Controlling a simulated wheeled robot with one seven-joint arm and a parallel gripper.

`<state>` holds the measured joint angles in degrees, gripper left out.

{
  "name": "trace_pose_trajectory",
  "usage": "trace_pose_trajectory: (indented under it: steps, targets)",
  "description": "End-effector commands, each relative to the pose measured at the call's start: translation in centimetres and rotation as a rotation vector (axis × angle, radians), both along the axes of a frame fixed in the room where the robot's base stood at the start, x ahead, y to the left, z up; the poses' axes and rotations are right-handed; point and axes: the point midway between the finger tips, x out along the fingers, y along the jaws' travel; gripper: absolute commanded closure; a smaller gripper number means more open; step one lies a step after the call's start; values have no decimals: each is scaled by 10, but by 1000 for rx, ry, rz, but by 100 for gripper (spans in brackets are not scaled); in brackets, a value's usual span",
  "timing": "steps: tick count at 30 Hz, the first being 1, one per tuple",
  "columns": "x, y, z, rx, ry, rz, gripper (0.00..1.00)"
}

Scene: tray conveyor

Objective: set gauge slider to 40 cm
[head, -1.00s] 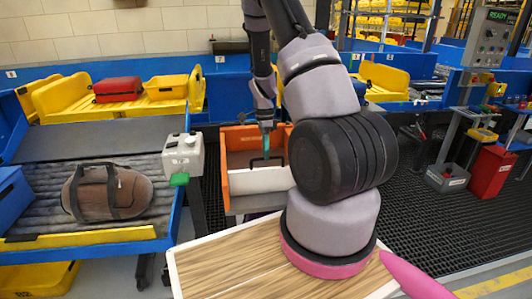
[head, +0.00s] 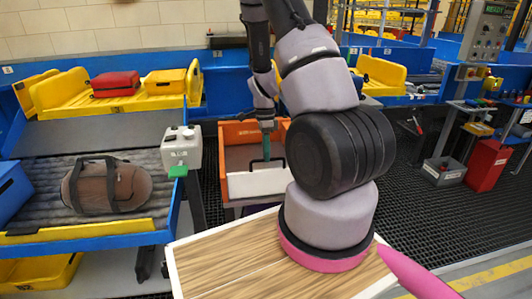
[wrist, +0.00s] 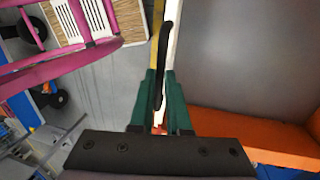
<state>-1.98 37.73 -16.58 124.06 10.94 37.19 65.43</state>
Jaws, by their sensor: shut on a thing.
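An orange bin (head: 238,132) stands at the middle of the head view with a white panel (head: 257,184) across its front part. My gripper (head: 266,150) points down into the bin at this panel. In the wrist view, its green fingers (wrist: 163,92) are closed around a thin black bar or handle (wrist: 163,60), beside a white edge (wrist: 172,30) and a yellowish strip (wrist: 157,22). The black handle also shows just above the panel in the head view. I cannot read any scale or centimetre marks, so the slider's setting cannot be told.
A grey-white box with a green part (head: 181,150) stands left of the bin. A conveyor with a brown bag (head: 107,188) lies further left. My wooden-topped base (head: 225,262) is in front. A red bin (head: 487,166) and a grey box stand right on dark matting.

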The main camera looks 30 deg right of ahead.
Motion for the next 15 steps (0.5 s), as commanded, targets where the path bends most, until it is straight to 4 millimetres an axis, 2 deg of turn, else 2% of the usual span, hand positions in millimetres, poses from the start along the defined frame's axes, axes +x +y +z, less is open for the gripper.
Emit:
trace_pose_trajectory:
  steps: [1,3,12,15]
  targets:
    - [-5,1,-1,4,11,-3,78]
    - [-5,1,-1,4,11,-2,55]
    - [-3,1,0,3,8,-2,55]
    - [-1,1,6,2,6,-2,55]
